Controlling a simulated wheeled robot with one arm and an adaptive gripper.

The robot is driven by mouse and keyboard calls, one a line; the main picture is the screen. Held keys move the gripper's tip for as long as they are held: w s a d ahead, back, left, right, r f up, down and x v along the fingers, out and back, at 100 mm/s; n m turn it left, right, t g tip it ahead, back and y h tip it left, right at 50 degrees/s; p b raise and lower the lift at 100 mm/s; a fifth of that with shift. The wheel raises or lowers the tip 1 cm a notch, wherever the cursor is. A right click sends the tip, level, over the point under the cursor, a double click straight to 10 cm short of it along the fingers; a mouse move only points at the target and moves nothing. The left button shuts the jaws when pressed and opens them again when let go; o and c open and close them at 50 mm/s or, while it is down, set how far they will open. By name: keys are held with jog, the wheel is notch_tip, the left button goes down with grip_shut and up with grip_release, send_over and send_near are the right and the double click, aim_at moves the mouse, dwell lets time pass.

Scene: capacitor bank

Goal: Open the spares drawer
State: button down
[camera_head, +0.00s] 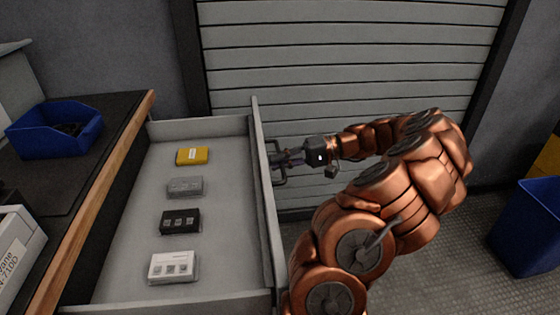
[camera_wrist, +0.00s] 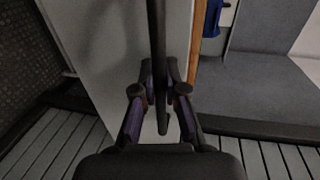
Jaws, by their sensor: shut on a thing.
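The spares drawer (camera_head: 262,190) stands pulled out from the bench, its inside open to view in the head view. In it lie a yellow box (camera_head: 192,156), a grey module (camera_head: 185,187), a black module (camera_head: 180,222) and a white module (camera_head: 173,267), spaced in a row. My gripper (camera_head: 281,160) is at the outer side of the drawer front, shut on the dark bar handle (camera_head: 279,178). In the wrist view the handle (camera_wrist: 157,50) runs between the two fingers of my gripper (camera_wrist: 162,95). The fingers partly hide the handle in the head view.
A blue bin (camera_head: 58,132) sits on the dark worktop with a wooden edge (camera_head: 110,180). A labelled white box (camera_head: 18,250) is at the lower left. A blue bin (camera_head: 530,225) stands at the right.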

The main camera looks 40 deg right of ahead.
jog(key=c, duration=1.5)
grip_release()
jog(key=shift+d, duration=0.1)
jog(key=v, duration=0.7)
jog(key=shift+d, duration=0.15)
jog(key=shift+s, duration=0.1)
